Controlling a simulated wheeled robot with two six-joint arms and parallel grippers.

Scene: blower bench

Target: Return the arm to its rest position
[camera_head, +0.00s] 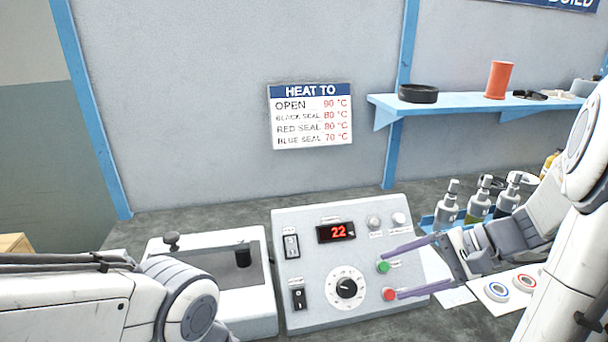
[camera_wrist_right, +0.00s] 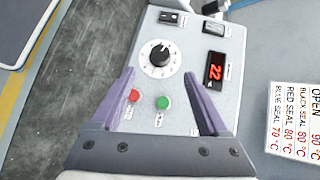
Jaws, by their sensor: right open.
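My right gripper (camera_head: 408,270) is open and empty, its two purple fingers spread in front of the right side of the control box (camera_head: 300,240). The right wrist view shows the same fingers (camera_wrist_right: 166,90) on either side of a red button (camera_wrist_right: 133,96) and a green button (camera_wrist_right: 163,103). I cannot tell whether a fingertip touches the box. The box display (camera_head: 337,232) reads 22 in red, and a black dial (camera_head: 346,288) sits below it. My left arm comes in at the lower left; its gripper is out of view.
A white unit (camera_head: 253,300) with a recess stands left of the box. Several bottles (camera_head: 446,208) stand in a blue tray at the right, near a white card with ring seals (camera_head: 524,282). A blue shelf (camera_head: 470,107) and a heat sign (camera_head: 310,115) are on the wall behind.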

